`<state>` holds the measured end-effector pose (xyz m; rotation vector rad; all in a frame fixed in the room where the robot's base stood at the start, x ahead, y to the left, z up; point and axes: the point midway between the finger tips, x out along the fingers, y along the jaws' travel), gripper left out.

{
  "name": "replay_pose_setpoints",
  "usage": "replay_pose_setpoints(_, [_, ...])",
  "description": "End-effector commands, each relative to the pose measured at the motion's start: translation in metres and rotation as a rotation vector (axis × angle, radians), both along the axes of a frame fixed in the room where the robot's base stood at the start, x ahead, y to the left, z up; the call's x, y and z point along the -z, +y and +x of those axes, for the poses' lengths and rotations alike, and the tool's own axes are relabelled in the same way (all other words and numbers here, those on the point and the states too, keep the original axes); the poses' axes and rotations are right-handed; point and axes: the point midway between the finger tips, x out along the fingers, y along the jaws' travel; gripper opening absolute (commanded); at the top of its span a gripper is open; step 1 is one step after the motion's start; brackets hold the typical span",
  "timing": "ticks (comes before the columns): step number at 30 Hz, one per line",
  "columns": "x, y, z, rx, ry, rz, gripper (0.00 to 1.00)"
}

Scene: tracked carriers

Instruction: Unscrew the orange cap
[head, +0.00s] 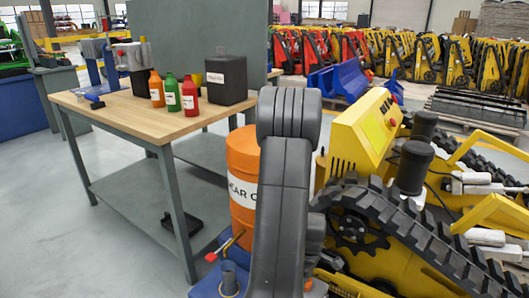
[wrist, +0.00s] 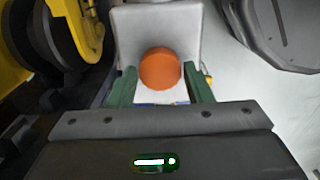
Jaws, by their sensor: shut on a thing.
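The round orange cap (wrist: 160,68) is in the upper middle of the wrist view, seen from above. A pale grey, box-like body (wrist: 125,25) shows around and beyond it; I cannot tell what it is. My gripper (wrist: 161,70) has its two green fingers on the left and right sides of the cap, shut on it. In the head view my own dark arm fills the middle. The gripper and the cap are hidden there.
A yellow tracked carrier (head: 363,130) with black tracks (head: 425,235) stands close on the right. An orange drum (head: 242,152) is left of my arm. A workbench (head: 150,118) holds several bottles and a black canister (head: 226,79). Open floor (head: 120,240) lies at the left.

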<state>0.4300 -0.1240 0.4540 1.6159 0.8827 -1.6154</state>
Motion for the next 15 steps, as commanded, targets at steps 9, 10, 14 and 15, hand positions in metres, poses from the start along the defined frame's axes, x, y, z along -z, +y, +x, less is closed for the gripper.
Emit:
replay_pose_setpoints(9, [0.0004,0.0001,-0.0003,-0.109,0.001,0.0,0.27])
replay_pose_setpoints(10, [0.0004,0.0001,-0.0003,-0.109,0.001,0.0,0.27])
replay_pose_setpoints(14, [0.0005,0.0001,-0.0003,-0.111,0.001,0.0,0.27])
replay_pose_setpoints(15, [0.0005,0.0001,-0.0003,-0.122,0.001,0.0,0.27])
